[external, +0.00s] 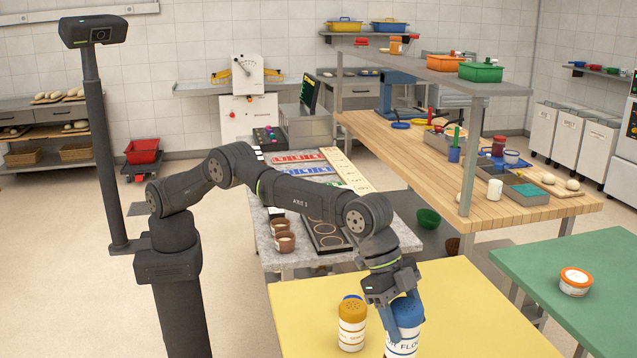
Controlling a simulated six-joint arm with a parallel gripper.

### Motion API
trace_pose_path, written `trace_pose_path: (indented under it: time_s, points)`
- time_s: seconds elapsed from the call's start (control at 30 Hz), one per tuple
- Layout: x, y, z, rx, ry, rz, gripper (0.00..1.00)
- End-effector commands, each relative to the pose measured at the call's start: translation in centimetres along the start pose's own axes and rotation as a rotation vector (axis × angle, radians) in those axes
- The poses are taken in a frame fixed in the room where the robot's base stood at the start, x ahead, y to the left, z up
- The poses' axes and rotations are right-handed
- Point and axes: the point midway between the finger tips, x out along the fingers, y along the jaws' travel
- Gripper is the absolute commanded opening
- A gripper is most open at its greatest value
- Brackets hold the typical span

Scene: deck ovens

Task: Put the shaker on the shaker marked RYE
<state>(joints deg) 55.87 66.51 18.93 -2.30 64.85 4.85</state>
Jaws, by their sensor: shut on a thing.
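My gripper (394,308) is low over the front of the yellow table, pointing down, shut on a shaker with a blue top (405,341). This shaker has a white body and a partly hidden label on which I can make out "FLO". Its lower end is at the picture's bottom edge, so I cannot tell whether it rests on anything. A shaker with a yellow top (352,328) stands upright just left of it. I cannot read RYE on any label.
The yellow table (480,315) is bare to the right and at left front. A grey counter (385,258) with brown cups (284,241) and a dark tray lies behind.

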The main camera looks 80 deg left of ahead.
Motion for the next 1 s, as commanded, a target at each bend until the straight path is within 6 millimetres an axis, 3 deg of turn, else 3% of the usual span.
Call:
trace_pose_path:
  time_s: [0.43,0.47,0.57,0.87,1.0]
  points:
    - [0.8,0.0,0.4,0.0,0.002,0.0,0.26]
    - [0.8,0.0,0.5,0.0,0.001,0.0,0.61]
    - [0.8,0.0,0.5,0.0,0.001,0.0,0.81]
    - [0.7,0.0,0.4,0.0,0.002,0.0,0.81]
    - [-0.2,0.0,0.2,0.0,0.003,0.0,0.81]
